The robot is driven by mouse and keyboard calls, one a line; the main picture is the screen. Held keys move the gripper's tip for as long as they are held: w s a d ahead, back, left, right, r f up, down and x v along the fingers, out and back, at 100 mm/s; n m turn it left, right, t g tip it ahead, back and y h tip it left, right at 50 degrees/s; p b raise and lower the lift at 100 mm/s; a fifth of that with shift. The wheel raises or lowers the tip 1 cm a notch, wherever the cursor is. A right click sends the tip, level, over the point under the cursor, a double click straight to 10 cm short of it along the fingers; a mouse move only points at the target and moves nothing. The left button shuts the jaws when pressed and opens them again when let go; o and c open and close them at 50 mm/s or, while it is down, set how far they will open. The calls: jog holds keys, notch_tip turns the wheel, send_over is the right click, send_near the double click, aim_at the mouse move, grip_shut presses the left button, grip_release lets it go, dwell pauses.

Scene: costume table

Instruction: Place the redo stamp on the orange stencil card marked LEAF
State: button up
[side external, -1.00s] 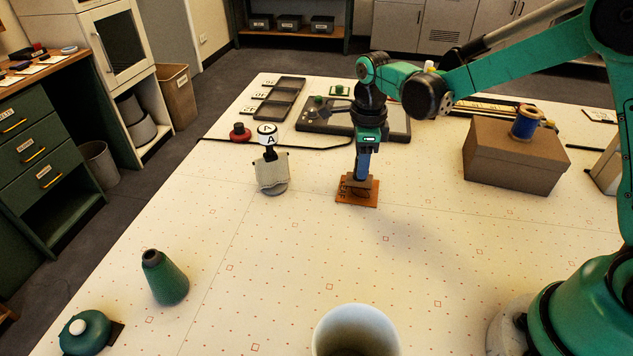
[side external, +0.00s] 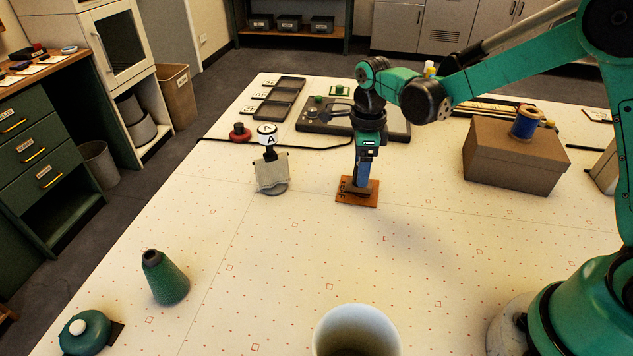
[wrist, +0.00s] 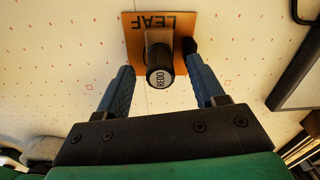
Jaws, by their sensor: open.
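The orange stencil card (side external: 370,200) lies flat on the table, and its LEAF marking shows in the wrist view (wrist: 134,48). The redo stamp (wrist: 160,77) stands upright on the card, its dark handle top reading REDO. In the side view the stamp (side external: 349,185) is partly hidden by my gripper. My gripper (wrist: 158,58) is open, with one blue finger on each side of the stamp.
Behind the card are a dark tray board (side external: 398,128) and a cardboard box (side external: 512,160) with a spool on top. A green bottle (side external: 166,280) and white cup (side external: 355,318) stand nearer. The table around the card is clear.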

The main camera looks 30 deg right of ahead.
notch_tip(320, 180, up, 11)
jog(key=s+f+n+t, duration=0.1)
jog(key=s+n+t, duration=0.6)
jog(key=n, duration=1.8)
jog(key=s, duration=0.4)
jog(key=shift+s+a+f, duration=0.15)
jog(key=shift+s+a, duration=0.05)
